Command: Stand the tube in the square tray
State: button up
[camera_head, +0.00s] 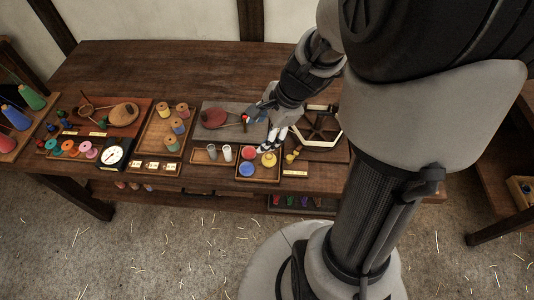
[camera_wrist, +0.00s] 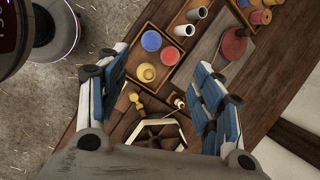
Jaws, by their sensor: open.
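Two short tubes, a greyish one (camera_head: 211,152) and a paler one (camera_head: 227,153), appear to stand in a narrow wooden tray (camera_head: 198,159). The wrist view shows them as a far tube (camera_wrist: 197,13) and a nearer tube (camera_wrist: 184,30) at the top. To their right in the head view is a square wooden tray (camera_head: 259,180). It holds a red piece (camera_head: 249,153), a blue piece (camera_head: 247,169) and a yellow piece (camera_head: 269,159). My gripper (camera_head: 273,138) is above the table near this tray's back right. In the wrist view its blue-padded fingers are wide apart and empty.
A pale hexagonal frame with dividers (camera_head: 318,128) stands right of the gripper, with small yellow pieces (camera_head: 291,156) beside it. A dark red round piece (camera_head: 215,117) lies behind the tubes. A spool tray (camera_head: 152,144) and dial (camera_head: 116,152) are further left. The back of the table is clear.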

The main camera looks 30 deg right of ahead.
jog(key=s+a+r+n+h, duration=0.1)
jog(key=s+a+r+n, duration=0.3)
jog(key=n, duration=0.5)
jog(key=s+a+r+n+t+h, duration=0.1)
jog(key=s+a+r+n, duration=0.3)
jog(key=s+r+n, duration=0.5)
jog(key=shift+s+r+n+h, duration=0.2)
jog(key=shift+s+n+h, duration=0.2)
jog(key=shift+s+n, duration=0.6)
jog(key=shift+s, duration=0.2)
